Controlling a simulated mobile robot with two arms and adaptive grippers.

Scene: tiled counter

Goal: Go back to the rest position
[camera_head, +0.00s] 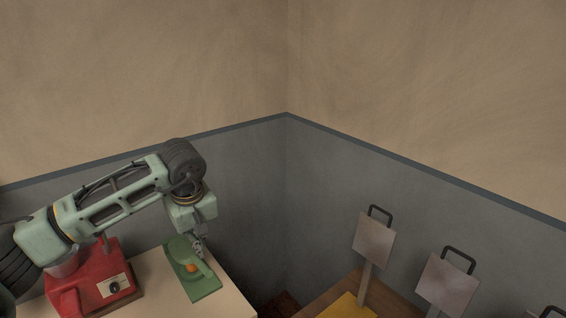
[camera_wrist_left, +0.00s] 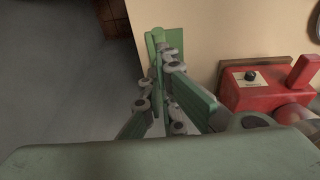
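My left gripper (camera_head: 200,251) points down over a green board-like device (camera_head: 203,288) on the light counter at the lower left. The device has a rounded green upper piece and an orange item (camera_head: 190,267) in its middle. In the left wrist view my fingers (camera_wrist_left: 164,52) converge close together in front of the green device (camera_wrist_left: 174,38). They look shut, with nothing clearly held between them. I cannot tell whether the fingertips touch the device. My right gripper is in neither view.
A red box with a dial (camera_head: 118,284) stands left of the green device, below my left arm. A wooden surface (camera_head: 386,301) at right bears a yellow item (camera_head: 347,307) and upright grey panels with dark handles (camera_head: 374,240).

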